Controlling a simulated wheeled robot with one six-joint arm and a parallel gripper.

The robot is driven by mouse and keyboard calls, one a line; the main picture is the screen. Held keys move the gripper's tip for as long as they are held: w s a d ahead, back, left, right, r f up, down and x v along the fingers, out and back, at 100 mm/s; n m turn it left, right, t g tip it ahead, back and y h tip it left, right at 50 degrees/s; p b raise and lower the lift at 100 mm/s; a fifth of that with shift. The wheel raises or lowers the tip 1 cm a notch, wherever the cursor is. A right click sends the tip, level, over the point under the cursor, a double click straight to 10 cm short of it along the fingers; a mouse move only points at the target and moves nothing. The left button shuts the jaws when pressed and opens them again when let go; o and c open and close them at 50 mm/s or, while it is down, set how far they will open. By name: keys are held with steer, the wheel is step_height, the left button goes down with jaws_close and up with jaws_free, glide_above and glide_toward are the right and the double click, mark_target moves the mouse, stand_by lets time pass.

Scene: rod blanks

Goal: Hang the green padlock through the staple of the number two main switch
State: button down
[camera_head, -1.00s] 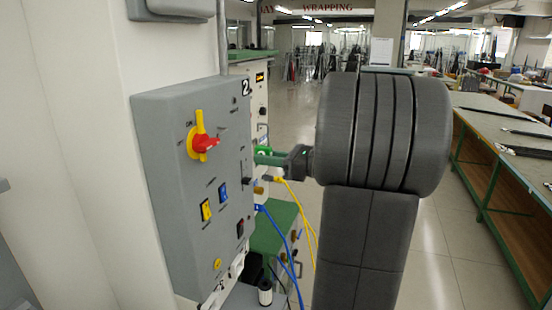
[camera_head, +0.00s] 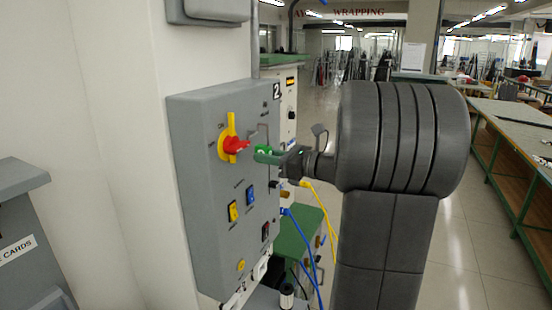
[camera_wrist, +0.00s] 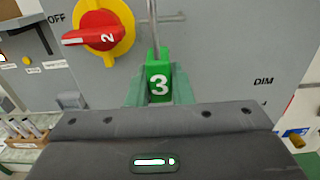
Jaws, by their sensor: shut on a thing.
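The green padlock (camera_head: 263,154) is gripped by my gripper (camera_head: 272,156), just right of the main switch on the grey panel. In the wrist view the padlock (camera_wrist: 158,80) carries a white 3, and its thin grey shackle stands upright above the body. The number two main switch (camera_head: 232,147) has a red handle on a yellow plate; in the wrist view its handle (camera_wrist: 98,38) is marked 2 and points left, below OFF. A thin grey bar, perhaps the staple, shows beside the shackle. I cannot tell whether the shackle passes through it.
The grey panel (camera_head: 205,200) has blue and yellow rockers below the switch. Blue and yellow cables (camera_head: 318,270) hang beside a green-topped unit (camera_head: 300,228) below my gripper. A grey holder (camera_head: 30,235) stands at the left.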

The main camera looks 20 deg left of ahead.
steer(key=shift+w+a, duration=0.1)
steer(key=shift+a, duration=1.3)
steer(key=shift+a+f+b, duration=0.15)
steer(key=shift+f+b, duration=0.4)
steer(key=shift+f, duration=0.45)
steer(key=c, duration=1.2)
jaws_free()
steer(key=s+d+b, duration=0.1)
steer(key=d+b, duration=0.2)
steer(key=d, duration=1)
steer(key=shift+d, duration=0.4)
